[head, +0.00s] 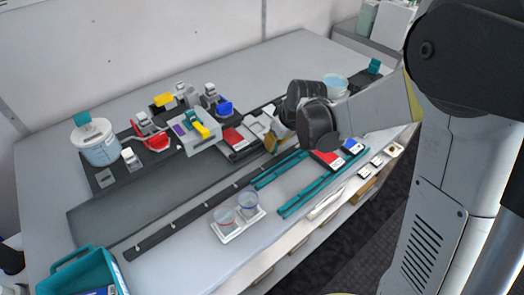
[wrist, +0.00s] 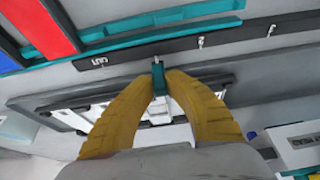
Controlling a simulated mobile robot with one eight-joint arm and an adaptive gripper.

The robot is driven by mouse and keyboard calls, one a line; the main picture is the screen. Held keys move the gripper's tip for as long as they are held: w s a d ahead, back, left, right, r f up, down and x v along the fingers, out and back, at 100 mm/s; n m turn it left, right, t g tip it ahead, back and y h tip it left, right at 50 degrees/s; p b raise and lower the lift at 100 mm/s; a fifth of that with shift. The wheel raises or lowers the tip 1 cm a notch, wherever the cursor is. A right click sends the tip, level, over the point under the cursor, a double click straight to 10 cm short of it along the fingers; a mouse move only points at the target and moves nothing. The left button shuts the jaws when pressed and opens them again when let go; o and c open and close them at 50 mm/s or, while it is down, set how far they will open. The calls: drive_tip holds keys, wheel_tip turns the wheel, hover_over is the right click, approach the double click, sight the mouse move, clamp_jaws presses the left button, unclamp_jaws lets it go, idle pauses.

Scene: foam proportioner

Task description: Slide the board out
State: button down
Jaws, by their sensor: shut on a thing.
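My gripper (wrist: 160,85) shows yellow fingers closed on a small teal tab (wrist: 159,74) in the wrist view. A dark-edged panel (wrist: 50,102), which may be the board, lies behind and beside the fingers; how it joins the tab is hidden. In the head view my gripper (head: 270,140) is low over the bench, beside a dark unit with a red block (head: 233,138). My wrist hides the spot behind it, and the tab does not show there.
Teal rails (head: 300,195) with a red block (head: 326,158) and a blue block (head: 352,146) lie in front. The grey slab (head: 130,205) is bare at left.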

drive_tip(key=w+d, duration=0.1)
drive_tip(key=d, duration=0.1)
drive_tip(key=w+d, duration=0.3)
drive_tip(key=d, duration=0.2)
drive_tip(key=shift+w+d, duration=0.1)
drive_tip(key=shift+w, duration=0.3)
drive_tip(key=c, duration=1.8)
unclamp_jaws()
drive_tip(key=o, duration=0.4)
drive_tip(key=shift+w+d+f, duration=0.1)
drive_tip(key=shift+w+d, duration=0.05)
drive_tip(key=shift+d, duration=0.05)
drive_tip(key=shift+a, duration=0.15)
drive_tip(key=shift+r, duration=0.2)
drive_tip(key=v, duration=1.2)
